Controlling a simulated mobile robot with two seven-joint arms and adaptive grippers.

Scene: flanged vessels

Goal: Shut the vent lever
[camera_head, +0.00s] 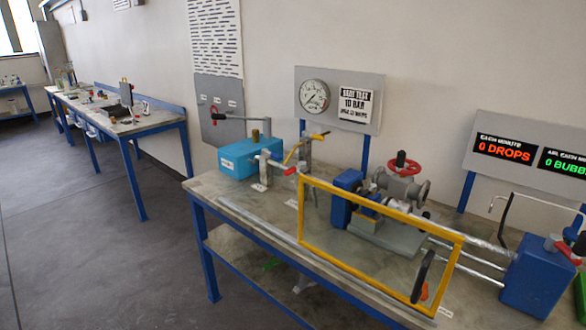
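I see more than one lever on the workbench and cannot tell by a label which is the vent lever. A yellow lever (320,136) sits on top of a grey post behind the yellow frame. A red-tipped lever (289,171) sticks out from a grey stand beside the blue tank (246,157). A red-handled part (567,254) is on the blue block (539,276) at the right. Neither of my grippers is in view.
A yellow rectangular frame (352,200) stands upright at the workbench's (240,208) front, before a flanged valve with a red handwheel (403,165). A pressure gauge (314,96) is on a panel behind. Two displays read 0 at the right. Open floor (110,265) lies left.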

